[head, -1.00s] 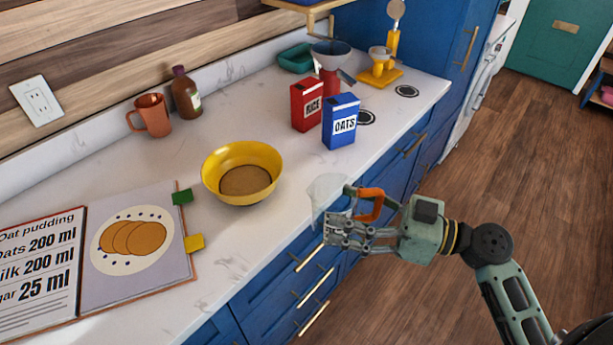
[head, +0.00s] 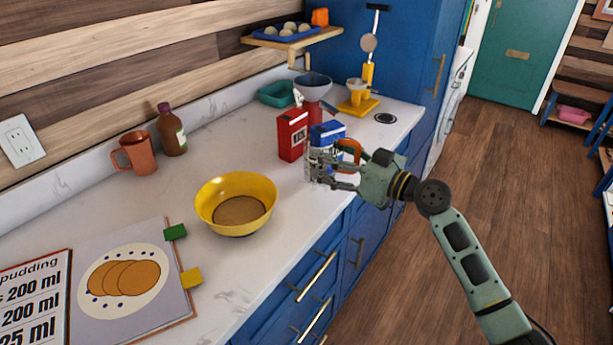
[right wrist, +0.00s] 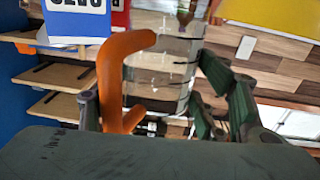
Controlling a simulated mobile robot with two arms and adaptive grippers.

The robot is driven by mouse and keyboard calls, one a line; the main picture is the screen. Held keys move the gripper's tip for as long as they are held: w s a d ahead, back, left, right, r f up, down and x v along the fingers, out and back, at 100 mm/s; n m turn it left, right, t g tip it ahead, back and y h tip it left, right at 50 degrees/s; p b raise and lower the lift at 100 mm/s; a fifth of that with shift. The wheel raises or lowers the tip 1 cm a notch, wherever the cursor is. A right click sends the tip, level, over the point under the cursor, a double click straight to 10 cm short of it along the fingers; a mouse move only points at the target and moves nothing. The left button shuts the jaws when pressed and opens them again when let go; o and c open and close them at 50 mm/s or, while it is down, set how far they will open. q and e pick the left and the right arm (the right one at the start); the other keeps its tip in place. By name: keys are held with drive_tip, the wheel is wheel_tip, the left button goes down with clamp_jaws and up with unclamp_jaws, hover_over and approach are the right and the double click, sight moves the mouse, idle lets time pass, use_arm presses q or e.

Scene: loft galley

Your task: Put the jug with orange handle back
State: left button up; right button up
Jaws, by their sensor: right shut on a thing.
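The clear jug with the orange handle (head: 349,148) is in my right gripper (head: 322,168), which is shut on it. It is just in front of the blue oats box (head: 328,130) and hides part of it. I cannot tell whether its base touches the counter. In the right wrist view the jug's clear body (right wrist: 160,72) stands between the fingers, with the orange handle (right wrist: 112,85) at its left. My left gripper is not in view.
A red rice box (head: 291,135) stands beside the oats box. A yellow bowl (head: 235,215) and an open recipe book (head: 180,315) lie nearer. A yellow scale (head: 358,104) and a dark ring (head: 385,118) are farther along the white counter (head: 215,145).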

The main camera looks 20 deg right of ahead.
sight(308, 178)
drive_tip(key=w+a+f, duration=0.2)
drive_tip(key=a, duration=0.1)
drive_tip(key=w+a+f+p, duration=0.1)
drive_tip(key=shift+a, duration=0.3)
drive_tip(key=shift+a+f, duration=0.1)
drive_tip(key=shift+f, duration=0.2)
wheel_tip(308, 178, down, 3)
drive_tip(key=shift+f+p, duration=0.15)
drive_tip(key=shift+p, duration=0.15)
drive_tip(key=shift+f, duration=0.25)
drive_tip(key=shift+f, duration=0.1)
drive_tip(key=o, duration=1.5)
drive_tip(key=shift+o, duration=0.2)
